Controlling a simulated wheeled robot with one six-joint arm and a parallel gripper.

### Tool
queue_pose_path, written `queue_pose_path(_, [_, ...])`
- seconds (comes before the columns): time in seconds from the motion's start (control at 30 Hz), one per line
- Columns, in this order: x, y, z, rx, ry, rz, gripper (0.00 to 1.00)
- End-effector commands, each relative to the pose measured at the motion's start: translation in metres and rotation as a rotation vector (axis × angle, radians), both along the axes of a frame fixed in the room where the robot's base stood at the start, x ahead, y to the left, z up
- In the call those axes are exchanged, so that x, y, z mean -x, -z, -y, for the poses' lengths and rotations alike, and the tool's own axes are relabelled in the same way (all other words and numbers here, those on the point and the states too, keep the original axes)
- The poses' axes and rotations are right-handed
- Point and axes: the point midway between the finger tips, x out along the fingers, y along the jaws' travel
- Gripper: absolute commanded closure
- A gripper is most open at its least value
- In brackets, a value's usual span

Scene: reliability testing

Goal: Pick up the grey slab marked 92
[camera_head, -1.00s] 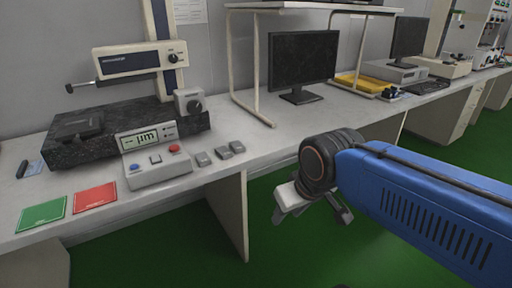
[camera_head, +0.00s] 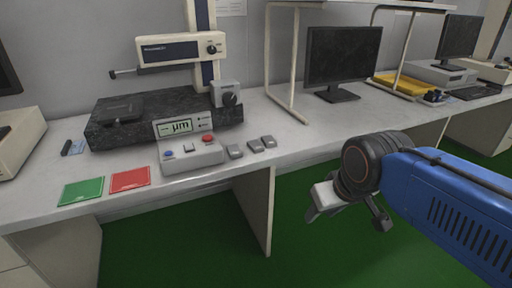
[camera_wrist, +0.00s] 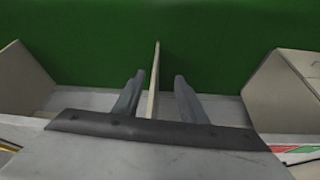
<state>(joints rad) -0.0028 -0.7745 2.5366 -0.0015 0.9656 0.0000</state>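Three small grey slabs lie on the bench to the right of the control box in the head view: a left one (camera_head: 235,152), a middle one (camera_head: 255,146) and a right one (camera_head: 268,141). Their markings are too small to read, so I cannot tell which is 92. My gripper (camera_head: 348,216) hangs in front of the bench, to the right of and apart from the slabs. In the wrist view my gripper (camera_wrist: 157,88) has its fingers spread with nothing held between them. No slab can be made out in the wrist view.
The control box (camera_head: 193,154) stands left of the slabs, before a dark granite base (camera_head: 112,137) with a measuring column. A green card (camera_head: 81,191) and red card (camera_head: 130,179) lie at the front edge. A shelf leg (camera_head: 282,105) and monitor (camera_head: 342,58) stand behind right.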

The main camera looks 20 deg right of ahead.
Motion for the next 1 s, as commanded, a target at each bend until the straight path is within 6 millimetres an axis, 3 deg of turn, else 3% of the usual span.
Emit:
queue_pose_path(0.07, [0.0, 0.0, 0.0, 0.0, 0.0, 0.0, 0.6])
queue_pose_path(0.2, [-0.005, -0.005, -0.001, 0.008, -0.021, -0.006, 0.31])
queue_pose_path(0.37, [-0.028, -0.032, -0.003, 0.054, -0.142, -0.037, 0.31])
queue_pose_path(0.7, [-0.11, -0.106, -0.016, 0.189, -0.567, -0.134, 0.31])
queue_pose_path(1.0, [-0.189, -0.154, -0.032, 0.278, -0.954, -0.21, 0.31])
